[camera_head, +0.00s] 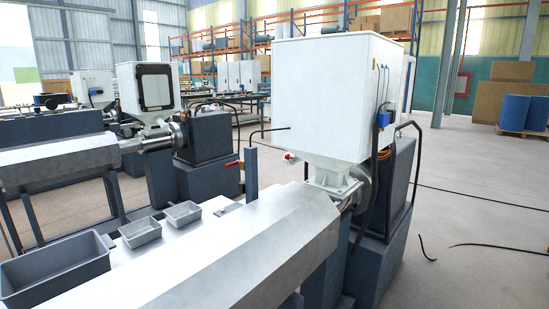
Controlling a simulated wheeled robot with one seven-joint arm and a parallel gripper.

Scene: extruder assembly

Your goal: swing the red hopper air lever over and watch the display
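A large white hopper (325,95) stands on the near extruder, right of the picture's middle. A small red piece (287,156), which looks like the air lever, sticks out at the left of the hopper's lower cone. It is too small to tell its exact angle. A small blue box (383,119) is fixed to the hopper's right side. I cannot make out a readable display. My gripper is not in view.
The extruder's metal cover (220,250) fills the foreground. Grey trays (55,268) lie at the left. A second machine with a white hopper (130,95) stands behind. A black cable (490,246) lies on the floor at right, which is otherwise largely clear.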

